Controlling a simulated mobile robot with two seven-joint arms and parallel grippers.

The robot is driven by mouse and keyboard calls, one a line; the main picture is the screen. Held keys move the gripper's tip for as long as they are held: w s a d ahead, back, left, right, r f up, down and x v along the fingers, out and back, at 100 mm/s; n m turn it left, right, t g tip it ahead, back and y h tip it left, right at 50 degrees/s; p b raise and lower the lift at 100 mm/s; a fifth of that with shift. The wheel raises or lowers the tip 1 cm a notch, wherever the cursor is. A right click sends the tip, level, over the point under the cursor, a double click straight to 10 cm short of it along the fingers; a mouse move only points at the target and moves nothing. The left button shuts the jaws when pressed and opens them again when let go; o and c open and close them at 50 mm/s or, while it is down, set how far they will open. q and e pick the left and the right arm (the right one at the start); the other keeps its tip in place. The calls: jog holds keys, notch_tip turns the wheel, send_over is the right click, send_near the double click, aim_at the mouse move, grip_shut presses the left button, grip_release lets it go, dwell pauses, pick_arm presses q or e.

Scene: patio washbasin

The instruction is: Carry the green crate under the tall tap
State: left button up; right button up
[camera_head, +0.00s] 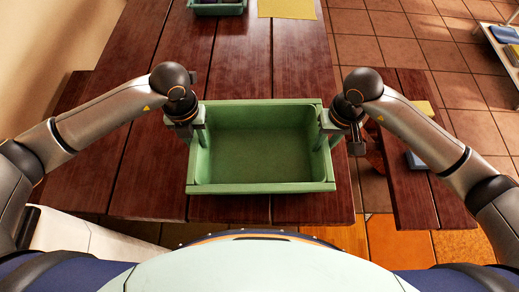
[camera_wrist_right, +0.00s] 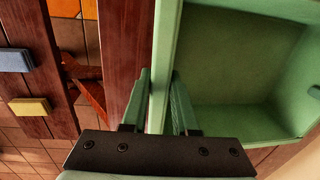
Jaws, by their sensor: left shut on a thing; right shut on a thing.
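The green crate (camera_head: 262,187) is an empty, open rectangular box over the dark red wooden table, close in front of my body. My left gripper (camera_head: 198,138) is shut on its left wall. My right gripper (camera_head: 328,132) is shut on its right wall. In the right wrist view the fingers (camera_wrist_right: 160,105) stand on either side of the crate's rim (camera_wrist_right: 163,60), and the crate's inside is bare. I cannot tell whether the crate rests on the table or is slightly lifted. The tall tap is not in view.
The plank table (camera_head: 240,60) is clear beyond the crate. A smaller green container (camera_head: 217,7) and a yellow cloth (camera_head: 287,8) lie at its far end. A wooden bench (camera_head: 412,190) stands at the right, with a blue item (camera_head: 416,160) on it. A shelf (camera_head: 500,45) is at far right.

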pick_arm(q)
grip_shut()
pick_arm(e)
grip_shut()
dwell(0.4)
pick_arm(q)
jog(key=shift+r, duration=0.1)
pick_arm(e)
jog(key=shift+r, duration=0.15)
